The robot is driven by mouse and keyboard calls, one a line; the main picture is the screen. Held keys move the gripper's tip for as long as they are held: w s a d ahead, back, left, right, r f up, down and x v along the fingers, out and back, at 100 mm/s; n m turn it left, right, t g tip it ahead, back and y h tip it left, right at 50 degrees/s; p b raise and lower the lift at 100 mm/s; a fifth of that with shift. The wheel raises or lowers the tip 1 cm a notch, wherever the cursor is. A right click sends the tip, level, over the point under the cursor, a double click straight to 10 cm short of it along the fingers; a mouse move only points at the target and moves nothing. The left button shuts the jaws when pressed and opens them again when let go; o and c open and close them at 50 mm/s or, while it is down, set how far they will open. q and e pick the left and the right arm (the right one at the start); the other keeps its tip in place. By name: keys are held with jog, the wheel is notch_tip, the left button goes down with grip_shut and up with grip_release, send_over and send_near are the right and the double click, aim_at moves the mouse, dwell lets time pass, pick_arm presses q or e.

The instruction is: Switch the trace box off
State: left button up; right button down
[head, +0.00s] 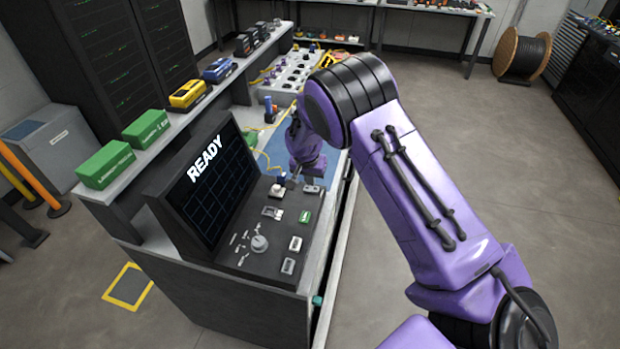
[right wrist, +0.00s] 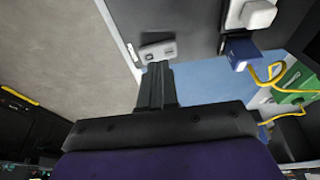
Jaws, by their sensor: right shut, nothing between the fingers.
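The console, which looks like the trace box, has a dark screen (head: 212,182) that reads READY. Its sloped panel (head: 245,262) carries a round grey knob (head: 260,243), a green button (head: 305,216) and several pale switches. A small grey switch plate (head: 312,188) sits at the panel's far right corner; it also shows in the right wrist view (right wrist: 157,50). My right gripper (head: 296,181) is shut and empty just by this plate. In the right wrist view its closed fingers (right wrist: 157,70) point at the plate; I cannot tell whether they touch. My left gripper is not in view.
A white switch block (head: 277,190) stands left of my right gripper. Behind the panel lie a blue mat (head: 272,150) and yellow cables. Green boxes (head: 105,165), a yellow case (head: 188,94) and a blue case (head: 218,70) stand on the shelf.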

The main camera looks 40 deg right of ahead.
notch_tip(320, 180, up, 4)
jog(key=shift+w+f+p, duration=0.1)
jog(key=shift+f+p, duration=0.1)
jog(key=shift+p, duration=0.9)
jog(key=shift+w+a+r+b, duration=0.1)
jog(key=shift+a+r+b, duration=0.2)
jog(key=shift+b, duration=0.45)
notch_tip(320, 180, up, 8)
jog(key=f+b, duration=0.1)
jog(key=b, duration=0.1)
send_over(310, 189)
jog(key=a, duration=0.3)
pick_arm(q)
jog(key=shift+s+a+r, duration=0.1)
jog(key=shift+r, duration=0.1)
pick_arm(e)
jog(key=shift+s+a+r, duration=0.15)
jog(key=shift+s+r, duration=0.35)
